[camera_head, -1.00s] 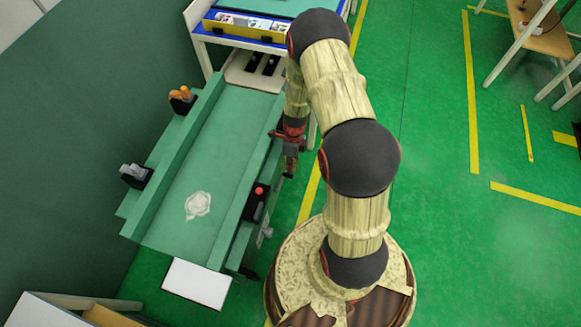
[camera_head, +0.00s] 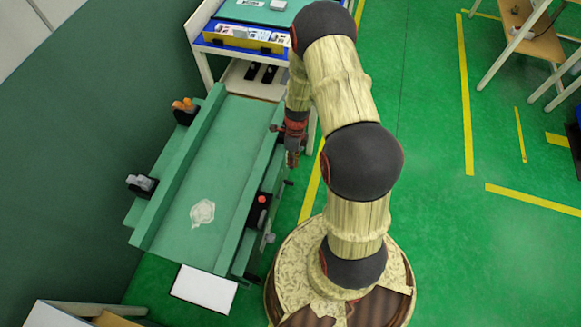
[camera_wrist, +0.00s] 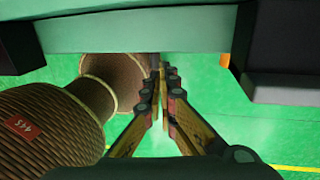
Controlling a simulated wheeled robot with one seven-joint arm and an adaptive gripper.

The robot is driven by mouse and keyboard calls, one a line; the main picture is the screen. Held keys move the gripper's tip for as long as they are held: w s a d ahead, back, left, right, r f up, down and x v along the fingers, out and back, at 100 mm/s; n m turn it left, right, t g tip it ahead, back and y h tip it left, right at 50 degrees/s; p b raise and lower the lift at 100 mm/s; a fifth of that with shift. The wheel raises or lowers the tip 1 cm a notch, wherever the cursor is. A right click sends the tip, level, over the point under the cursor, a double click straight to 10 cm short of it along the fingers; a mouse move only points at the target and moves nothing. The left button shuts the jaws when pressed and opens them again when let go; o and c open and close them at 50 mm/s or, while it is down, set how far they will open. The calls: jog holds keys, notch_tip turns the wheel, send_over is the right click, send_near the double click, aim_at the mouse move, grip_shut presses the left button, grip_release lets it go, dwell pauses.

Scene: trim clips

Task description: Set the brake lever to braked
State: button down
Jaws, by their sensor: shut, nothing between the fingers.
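My gripper (camera_head: 292,158) is beside the right-hand side of the green conveyor-like bench (camera_head: 205,160), just below its top edge. In the wrist view my gripper's fingers (camera_wrist: 160,80) are together and hold nothing. Their tips point toward the underside of the bench's pale green edge (camera_wrist: 140,34). A short dark bar (camera_head: 289,183) sticks out from the bench side just below my gripper; I cannot tell for sure whether it is the brake lever. A thin dark rod near the fingertips in the wrist view is mostly hidden; contact cannot be told.
A black box with a red button (camera_head: 262,200) and a grey knob (camera_head: 269,238) are on the bench's near right side. Orange (camera_head: 184,106) and grey (camera_head: 141,184) fittings sit on its left. A table with a blue-edged tray (camera_head: 243,43) stands behind.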

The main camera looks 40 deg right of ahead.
notch_tip(320, 180, up, 6)
jog(key=d+p, duration=0.1)
jog(key=shift+w+r, duration=0.25)
jog(key=shift+w, duration=0.1)
